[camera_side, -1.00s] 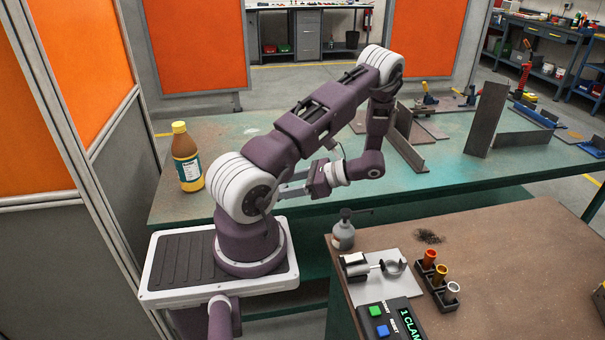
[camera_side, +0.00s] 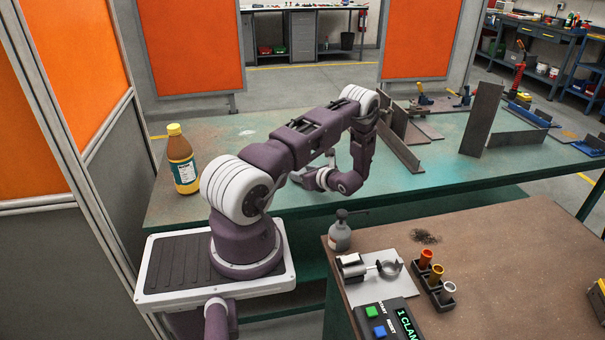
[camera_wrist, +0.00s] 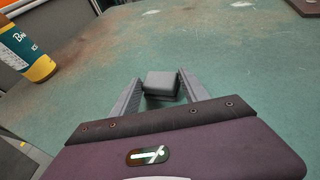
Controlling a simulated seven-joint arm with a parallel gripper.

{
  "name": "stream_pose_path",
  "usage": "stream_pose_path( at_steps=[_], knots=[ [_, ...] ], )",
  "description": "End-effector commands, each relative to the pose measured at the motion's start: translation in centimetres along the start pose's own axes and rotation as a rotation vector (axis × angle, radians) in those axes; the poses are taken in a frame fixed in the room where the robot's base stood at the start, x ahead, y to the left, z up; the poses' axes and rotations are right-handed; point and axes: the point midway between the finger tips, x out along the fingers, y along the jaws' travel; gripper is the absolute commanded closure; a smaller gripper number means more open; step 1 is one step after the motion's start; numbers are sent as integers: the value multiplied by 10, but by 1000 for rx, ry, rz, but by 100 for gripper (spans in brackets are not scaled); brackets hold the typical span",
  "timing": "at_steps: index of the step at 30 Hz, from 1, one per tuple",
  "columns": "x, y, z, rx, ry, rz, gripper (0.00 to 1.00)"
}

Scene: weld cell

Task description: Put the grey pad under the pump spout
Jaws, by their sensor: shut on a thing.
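A small dark grey block (camera_wrist: 162,83), apparently the grey pad, sits between my gripper's fingers (camera_wrist: 160,92) in the wrist view. My gripper is shut on it, above the green table. In the side view my gripper (camera_side: 298,177) is partly hidden by my wrist, and the pad cannot be made out there. The pump bottle (camera_side: 340,237), grey with a dark pump head, stands at the left edge of the brown bench. Its spout (camera_side: 357,212) points right, over the bench. My gripper is left of the bottle and apart from it.
A plate with a metal clamp fixture (camera_side: 365,268) lies just in front of the pump bottle. A rack of coloured cups (camera_side: 436,285) and a button box (camera_side: 387,322) stand nearby. A brown bottle (camera_side: 183,160) stands on the green table (camera_side: 240,140). Upright metal plates (camera_side: 482,120) stand behind.

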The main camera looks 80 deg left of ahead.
Motion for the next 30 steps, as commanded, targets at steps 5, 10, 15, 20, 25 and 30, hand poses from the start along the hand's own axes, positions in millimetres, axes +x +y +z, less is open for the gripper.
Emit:
stream_pose_path(
  at_steps=[5,10,15,20,25,30],
  knots=[
    [0,0,0,0,0,0,86],
    [1,0,-3,-1,0,1,45],
    [1,0,-3,-1,1,1,25],
    [1,0,-3,-1,0,1,25],
    [-9,-1,0,0,0,-2,25],
    [-54,-2,0,2,1,-5,25]
  ],
)
